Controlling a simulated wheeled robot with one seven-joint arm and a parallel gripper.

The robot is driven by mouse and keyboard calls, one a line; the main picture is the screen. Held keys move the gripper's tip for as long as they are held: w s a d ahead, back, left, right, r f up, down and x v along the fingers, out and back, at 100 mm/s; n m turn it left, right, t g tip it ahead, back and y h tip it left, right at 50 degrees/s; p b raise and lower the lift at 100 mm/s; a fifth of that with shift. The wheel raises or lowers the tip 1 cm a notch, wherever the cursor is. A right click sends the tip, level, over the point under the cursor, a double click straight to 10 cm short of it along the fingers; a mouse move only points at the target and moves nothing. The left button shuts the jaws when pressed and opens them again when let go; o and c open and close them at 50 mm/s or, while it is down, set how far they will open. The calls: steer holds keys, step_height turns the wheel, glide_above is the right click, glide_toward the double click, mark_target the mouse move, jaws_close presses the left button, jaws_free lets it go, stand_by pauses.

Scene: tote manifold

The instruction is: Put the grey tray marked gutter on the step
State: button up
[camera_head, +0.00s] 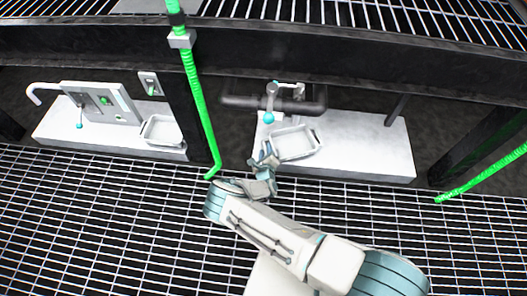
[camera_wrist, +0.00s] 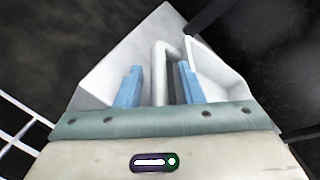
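A grey tray (camera_head: 295,143) sits on the right white step, and its pale wall (camera_wrist: 222,72) shows at the right of the wrist view. A second grey tray (camera_head: 162,131) sits on the left white step. I cannot read a gutter mark on either. My gripper (camera_head: 268,152) is at the left end of the right tray. In the wrist view my gripper (camera_wrist: 160,88) has its blue fingers apart, with a bent grey bar (camera_wrist: 159,75) between them. Gaps show on both sides of the bar. I cannot tell whether the bar is part of the tray.
The right step (camera_head: 375,150) has free room right of its tray. A valve with a cyan knob (camera_head: 269,117) and a dark pipe (camera_head: 250,101) stand behind it. The left step (camera_head: 60,128) carries a panel (camera_head: 103,103). A green pipe (camera_head: 200,105) stands between the steps.

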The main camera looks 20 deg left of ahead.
steer(key=shift+r, duration=0.1)
steer(key=shift+s+d+r+p, duration=0.1)
steer(key=shift+s+r+p, duration=0.05)
steer(key=shift+s+p, duration=0.15)
steer(key=p+v, duration=0.4)
steer(key=v, duration=0.7)
steer(key=shift+s+d, duration=0.15)
steer(key=shift+d, duration=0.1)
